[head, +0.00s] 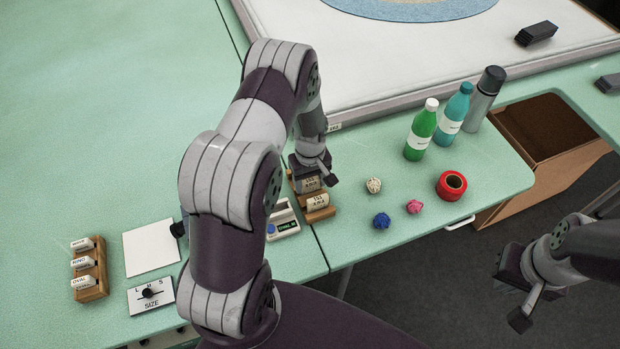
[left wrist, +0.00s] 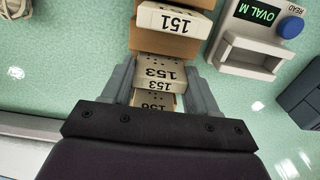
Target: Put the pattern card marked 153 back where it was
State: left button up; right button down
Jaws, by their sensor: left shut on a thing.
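The pattern card marked 153 (left wrist: 158,77) is between the fingers of my left gripper (left wrist: 162,90) in the left wrist view. In the head view my left gripper (head: 313,172) is over the wooden card rack (head: 322,215), shut on the card. The card marked 151 (left wrist: 174,20) sits in the rack beside it, nearer the front edge. Another card (left wrist: 157,104) shows partly behind the held one, its number half hidden. I cannot tell whether card 153 is seated in its slot. My right gripper (head: 512,290) is open and empty, off the table at the right.
A reader (left wrist: 248,50) showing OVAL M stands next to the rack. Yarn balls (head: 374,185), red tape (head: 451,185), a green bottle (head: 421,132), a teal bottle (head: 454,115) and a flask (head: 484,98) stand right. A label rack (head: 103,270) and size dial (head: 151,296) lie left.

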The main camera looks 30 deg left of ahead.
aim_at(311, 182)
pick_arm(q)
jog(key=shift+s+f, duration=0.1)
jog(key=shift+f, duration=0.05)
jog(key=o, duration=0.9)
jog(key=shift+o, duration=0.6)
notch_tip(311, 182, up, 13)
jog(key=b, duration=0.2)
jog(key=s+d+r+m, duration=0.2)
jog(key=s+d+m, duration=0.2)
jog(key=s+m, duration=0.1)
jog(key=s+d+r+m+t, duration=0.1)
jog(key=s+d+r+m, duration=0.2)
jog(key=s, duration=0.5)
jog(key=shift+s+d+m, duration=0.25)
jog(key=shift+d+m, duration=0.4)
jog(key=shift+m, duration=0.45)
